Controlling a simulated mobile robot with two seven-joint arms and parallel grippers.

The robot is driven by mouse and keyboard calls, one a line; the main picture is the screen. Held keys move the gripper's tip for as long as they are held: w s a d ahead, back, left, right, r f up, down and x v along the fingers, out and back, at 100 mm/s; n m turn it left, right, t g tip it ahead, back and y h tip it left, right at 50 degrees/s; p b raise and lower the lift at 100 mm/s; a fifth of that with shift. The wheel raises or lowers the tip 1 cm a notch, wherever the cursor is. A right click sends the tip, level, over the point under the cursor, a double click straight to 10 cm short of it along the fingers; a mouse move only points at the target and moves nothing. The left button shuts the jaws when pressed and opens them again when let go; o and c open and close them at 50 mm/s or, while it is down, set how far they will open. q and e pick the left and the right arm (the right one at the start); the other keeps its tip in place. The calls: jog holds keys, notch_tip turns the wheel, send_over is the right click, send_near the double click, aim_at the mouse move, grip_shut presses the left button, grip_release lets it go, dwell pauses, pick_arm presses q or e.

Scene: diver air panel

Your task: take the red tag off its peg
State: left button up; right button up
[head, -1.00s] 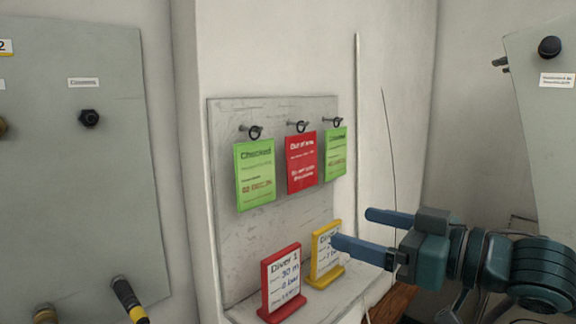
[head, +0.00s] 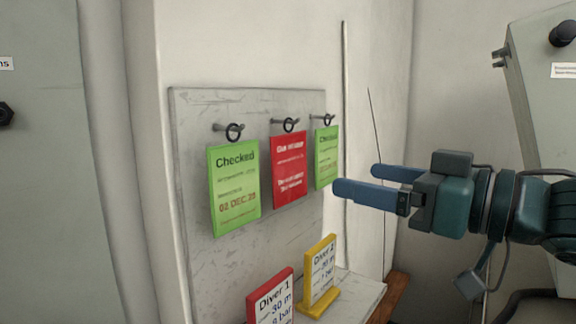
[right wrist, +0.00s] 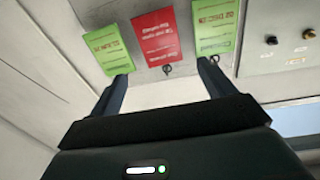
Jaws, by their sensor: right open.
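The red tag (head: 289,170) hangs by a black ring from the middle peg (head: 288,122) of a grey board. A green tag hangs on each side of it, the left one (head: 234,188) and the right one (head: 326,158). My right gripper (head: 354,180) is open and empty, to the right of the tags and apart from them. In the right wrist view the red tag (right wrist: 157,38) shows upside down between and beyond the two open fingers (right wrist: 162,80). My left gripper is not in view.
The grey board (head: 195,260) stands against a pale wall. Below it, a red-framed Diver 1 sign (head: 271,296) and a yellow-framed Diver 2 sign (head: 320,270) stand on a ledge (head: 360,293). Grey panels stand at far left (head: 50,200) and far right (head: 540,95).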

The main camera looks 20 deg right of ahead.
send_near(290, 165)
jog(key=shift+w, duration=0.9)
jog(key=shift+s+a+p+x, duration=0.1)
jog(key=shift+a+x, duration=0.05)
jog(key=shift+x, duration=0.65)
jog(key=shift+s+a+p+x, duration=0.1)
jog(key=shift+a+p+x, duration=0.05)
jog(key=shift+x, duration=0.6)
jog(key=shift+s+a+p+x, duration=0.1)
jog(key=shift+s+a+x, duration=0.05)
jog(key=shift+x, duration=1.45)
jog(key=shift+f, duration=0.15)
jog(key=shift+c, duration=0.3)
jog(key=c, duration=0.7)
